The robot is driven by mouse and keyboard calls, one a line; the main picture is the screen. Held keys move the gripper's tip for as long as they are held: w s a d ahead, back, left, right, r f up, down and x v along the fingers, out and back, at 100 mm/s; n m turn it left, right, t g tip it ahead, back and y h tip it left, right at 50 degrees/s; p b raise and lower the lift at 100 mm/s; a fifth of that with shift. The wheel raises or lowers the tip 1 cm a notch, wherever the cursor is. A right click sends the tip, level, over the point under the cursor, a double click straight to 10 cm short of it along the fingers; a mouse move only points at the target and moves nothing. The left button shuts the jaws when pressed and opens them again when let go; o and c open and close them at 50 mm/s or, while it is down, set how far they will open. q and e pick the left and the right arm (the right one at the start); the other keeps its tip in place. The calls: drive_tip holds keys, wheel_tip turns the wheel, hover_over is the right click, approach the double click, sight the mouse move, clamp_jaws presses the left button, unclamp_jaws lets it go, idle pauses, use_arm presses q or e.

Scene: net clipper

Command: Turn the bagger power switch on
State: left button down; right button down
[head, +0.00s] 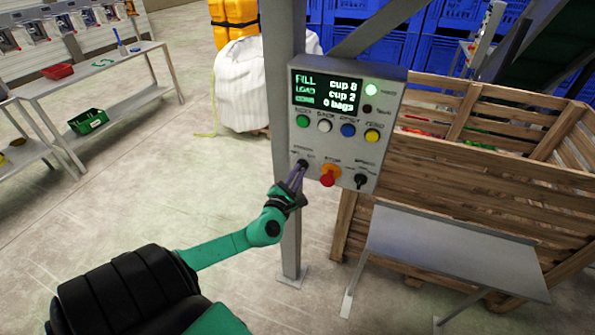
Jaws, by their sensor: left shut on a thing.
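The bagger control box (345,110) is mounted on a grey post. Its lit display (327,92) reads fill, cup 8, cup 2 and 0 bags, and a green lamp (371,90) glows at its upper right. The power switch (303,164) is a small dark knob at the lower left of the panel. My left gripper (300,170) is shut on the power switch, and its fingers cover part of it, so I cannot tell its exact setting. My right gripper is not in view.
A red emergency button (327,179) sits close to the right of my fingers, with a black speed knob (361,181) beyond it. A wooden crate (455,190) and a slanted grey metal plate (450,250) stand to the right. Open floor (190,185) lies left.

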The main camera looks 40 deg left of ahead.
use_arm(q)
drive_tip(key=shift+r, duration=0.2)
idle(0.3)
drive_tip(key=c, duration=0.9)
unclamp_jaws()
drive_tip(key=shift+f, duration=0.1)
drive_tip(key=shift+s+d+f, duration=0.15)
drive_tip(key=shift+s+d, duration=0.05)
drive_tip(key=shift+s, duration=0.3)
drive_tip(key=b+v, duration=0.2)
drive_tip(key=v, duration=1.1)
drive_tip(key=shift+s+d, duration=0.1)
drive_tip(key=shift+s, duration=0.05)
